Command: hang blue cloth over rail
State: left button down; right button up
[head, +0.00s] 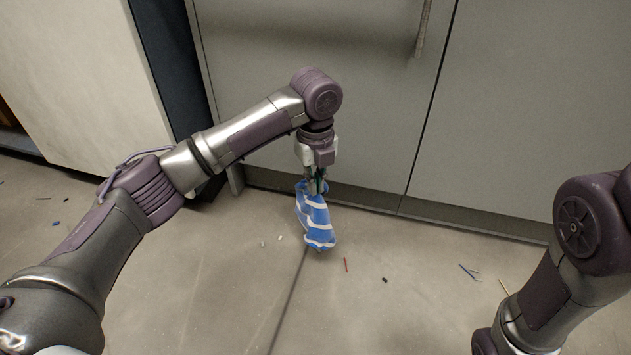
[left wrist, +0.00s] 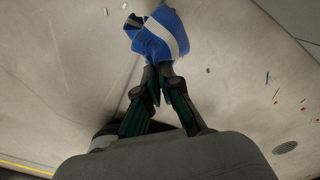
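The blue cloth (head: 315,217) with white stripes hangs bunched below my left gripper (head: 316,186) in the head view. It also shows in the left wrist view (left wrist: 157,38), just beyond the fingertips. My left gripper's fingers come together on the cloth's upper end. Its lower end hangs free, and I cannot tell how far it is above the floor. My right arm shows at the right edge of the head view, but its gripper is out of the picture. I cannot make out the rail for certain.
Grey cabinet doors (head: 530,100) stand behind the left gripper, with a vertical bar handle (head: 423,28) at the top. A pale panel (head: 85,75) stands at the left.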

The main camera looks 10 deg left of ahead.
pick_arm(q)
notch_tip(320, 180, up, 5)
notch_tip(320, 180, down, 5)
dwell(0.7)
notch_tip(320, 180, up, 12)
jog(key=p, duration=1.2)
notch_tip(320, 180, down, 17)
jog(key=n+b, duration=1)
jog(key=b, duration=0.2)
jog(key=shift+f, duration=0.15)
